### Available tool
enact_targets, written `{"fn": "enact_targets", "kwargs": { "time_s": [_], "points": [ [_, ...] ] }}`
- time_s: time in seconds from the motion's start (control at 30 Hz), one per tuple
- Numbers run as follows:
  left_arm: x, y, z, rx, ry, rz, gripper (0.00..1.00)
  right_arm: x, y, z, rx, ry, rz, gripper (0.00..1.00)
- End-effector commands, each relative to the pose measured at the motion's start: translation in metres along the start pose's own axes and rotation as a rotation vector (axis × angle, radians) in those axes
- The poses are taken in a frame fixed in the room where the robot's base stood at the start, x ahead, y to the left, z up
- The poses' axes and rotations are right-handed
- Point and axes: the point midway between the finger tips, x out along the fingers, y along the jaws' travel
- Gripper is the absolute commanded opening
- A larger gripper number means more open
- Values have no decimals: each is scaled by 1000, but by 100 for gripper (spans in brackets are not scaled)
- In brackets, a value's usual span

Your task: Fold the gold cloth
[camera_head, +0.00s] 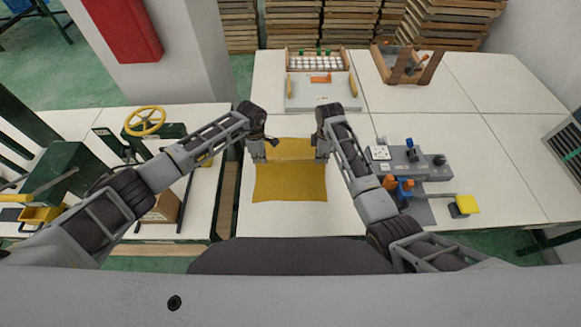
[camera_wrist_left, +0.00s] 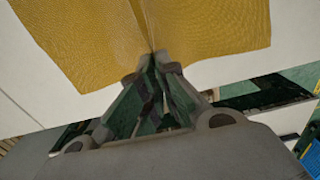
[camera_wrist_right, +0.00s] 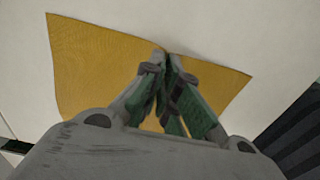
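The gold cloth (camera_head: 290,184) lies on the white table in front of me, with a raised crease running across it between my two grippers. My left gripper (camera_head: 259,158) is at the cloth's left edge; in the left wrist view its fingertips are together on the gold cloth (camera_wrist_left: 200,30), which gathers into a pinch there. My right gripper (camera_head: 321,157) is at the right edge; in the right wrist view its fingertips are together on the gold cloth (camera_wrist_right: 105,65), at a small pucker. The fingertips hide the pinched bits of cloth.
Right of the cloth stands a grey device (camera_head: 410,160) with blue and orange parts, close to my right arm. A yellow pad (camera_head: 466,204) is further right. Behind is a white rack (camera_head: 318,90). A yellow handwheel (camera_head: 145,121) stands at the left.

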Motion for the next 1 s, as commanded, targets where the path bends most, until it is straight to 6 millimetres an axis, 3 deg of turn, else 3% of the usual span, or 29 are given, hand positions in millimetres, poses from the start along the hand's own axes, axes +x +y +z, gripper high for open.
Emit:
{"fn": "enact_targets", "kwargs": {
  "time_s": [0.57,1.0],
  "points": [
    [-3,0,0,0,0,0,0,-3,0,0,0,0,0,0],
    [-23,0,0,0,0,0,0,-23,0,0,0,0,0,0]
  ]
}}
